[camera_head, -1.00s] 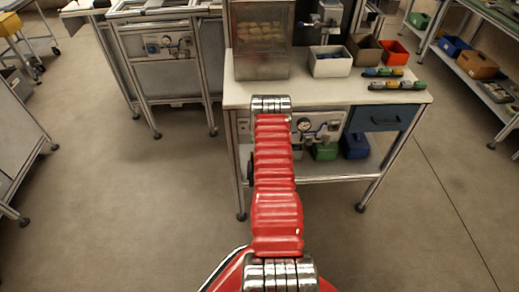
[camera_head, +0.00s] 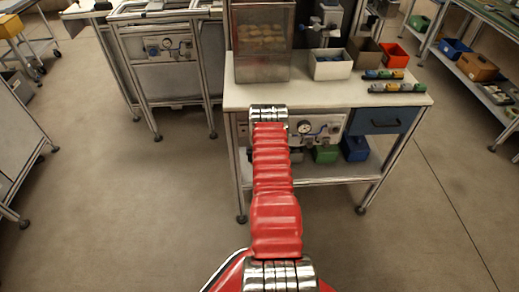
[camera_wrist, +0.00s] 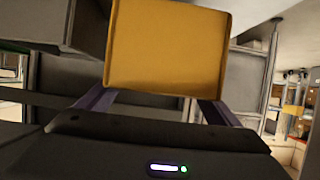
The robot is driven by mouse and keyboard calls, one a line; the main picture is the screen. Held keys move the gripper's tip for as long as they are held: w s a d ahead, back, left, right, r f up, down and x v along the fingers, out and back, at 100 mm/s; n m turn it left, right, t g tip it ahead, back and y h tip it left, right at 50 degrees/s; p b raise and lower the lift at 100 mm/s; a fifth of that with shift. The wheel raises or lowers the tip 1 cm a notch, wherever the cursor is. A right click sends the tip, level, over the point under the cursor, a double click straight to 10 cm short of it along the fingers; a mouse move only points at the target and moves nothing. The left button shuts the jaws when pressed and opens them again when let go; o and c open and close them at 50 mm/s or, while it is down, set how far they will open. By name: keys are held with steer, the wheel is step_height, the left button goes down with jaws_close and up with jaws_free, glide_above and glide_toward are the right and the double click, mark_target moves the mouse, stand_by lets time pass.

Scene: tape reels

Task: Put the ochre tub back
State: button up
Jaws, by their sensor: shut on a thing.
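The ochre tub (camera_wrist: 168,45) fills the upper middle of the wrist view. One broad flat face of it is toward the camera, and its top is cut off by the picture edge. My gripper (camera_wrist: 158,99) has its two dark fingers on either side of the tub and is shut on it. In the head view my red arm reaches to the front of the workbench (camera_head: 258,101). My gripper and the tub do not show there.
The bench top holds a metal box (camera_head: 262,50), a white bin (camera_head: 330,69), a brown bin (camera_head: 364,52) and an orange-red bin (camera_head: 392,56). A green bin (camera_head: 325,154) and a blue bin (camera_head: 355,149) stand on the lower shelf (camera_head: 330,170).

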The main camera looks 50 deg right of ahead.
steer(key=shift+w+d, duration=0.25)
steer(key=shift+d, duration=0.1)
steer(key=shift+f, duration=1.7)
steer(key=o, duration=1.6)
steer(key=shift+a+f, duration=0.1)
steer(key=shift+f, duration=0.05)
steer(key=shift+s, duration=0.1)
steer(key=shift+v, duration=6.05)
